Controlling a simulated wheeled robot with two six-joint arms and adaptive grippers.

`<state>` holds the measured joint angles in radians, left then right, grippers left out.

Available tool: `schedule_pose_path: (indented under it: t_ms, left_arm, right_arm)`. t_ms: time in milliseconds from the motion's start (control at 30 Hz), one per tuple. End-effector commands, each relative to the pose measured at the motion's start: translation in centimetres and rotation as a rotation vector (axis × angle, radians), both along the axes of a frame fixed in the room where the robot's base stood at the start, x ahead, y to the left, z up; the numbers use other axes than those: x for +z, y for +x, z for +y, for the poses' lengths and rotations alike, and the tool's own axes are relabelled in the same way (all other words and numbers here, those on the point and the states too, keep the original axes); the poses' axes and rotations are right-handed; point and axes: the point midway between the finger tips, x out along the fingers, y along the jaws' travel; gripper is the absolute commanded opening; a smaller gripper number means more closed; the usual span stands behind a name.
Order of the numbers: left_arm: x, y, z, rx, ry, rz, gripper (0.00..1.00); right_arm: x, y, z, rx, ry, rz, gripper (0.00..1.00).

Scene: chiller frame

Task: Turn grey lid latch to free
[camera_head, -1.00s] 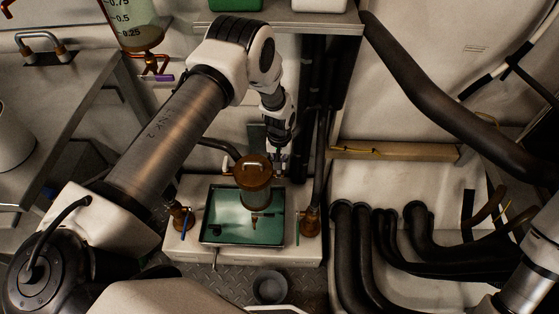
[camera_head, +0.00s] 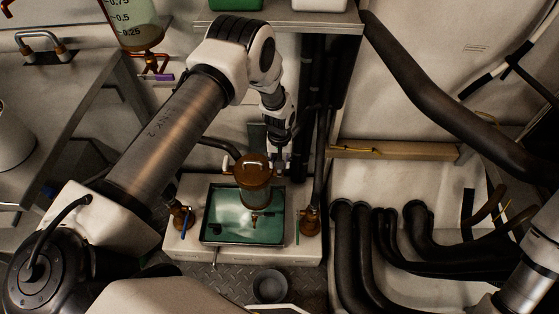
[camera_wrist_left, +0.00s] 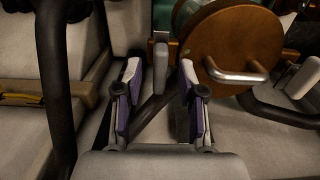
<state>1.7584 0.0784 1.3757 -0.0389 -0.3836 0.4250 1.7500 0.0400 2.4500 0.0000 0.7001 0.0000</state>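The brown round lid (camera_head: 252,166) sits on top of a clear-walled cylinder over the green tray in the head view. In the left wrist view the lid (camera_wrist_left: 235,35) fills the upper right, with a silver bar handle (camera_wrist_left: 238,75). A small grey latch (camera_wrist_left: 160,68) stands upright beside the lid's edge. My left gripper (camera_wrist_left: 159,82) is open, its purple-padded fingers on either side of the latch, with gaps visible on both sides. In the head view my left gripper (camera_head: 281,163) is small and dark at the lid's right side. My right gripper is out of view.
The green tray (camera_head: 204,232) lies below the cylinder, with brown valve fittings on both sides. Dark pipes (camera_head: 345,240) stand to the right, and a vertical dark pipe (camera_wrist_left: 56,80) runs at left in the wrist view. A shelf (camera_head: 335,22) overhangs behind.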

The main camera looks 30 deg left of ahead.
Motion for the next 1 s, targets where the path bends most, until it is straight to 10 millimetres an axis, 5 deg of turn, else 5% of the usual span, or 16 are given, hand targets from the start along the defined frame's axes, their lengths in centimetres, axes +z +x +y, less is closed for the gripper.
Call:
schedule_pose_path:
  t_ms: [233, 633, 1000]
  left_arm:
    - [1.8, 0.2, 0.0, -0.001, 0.000, -0.004, 0.40]
    - [11.0, 0.1, 0.0, 0.000, 0.000, -0.002, 0.40]
    - [12.0, 0.0, 0.0, 0.000, 0.000, 0.000, 0.40]
  right_arm:
    - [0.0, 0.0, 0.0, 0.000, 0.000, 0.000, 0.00]
    - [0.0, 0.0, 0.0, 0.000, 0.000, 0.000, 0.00]
    - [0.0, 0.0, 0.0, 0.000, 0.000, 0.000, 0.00]
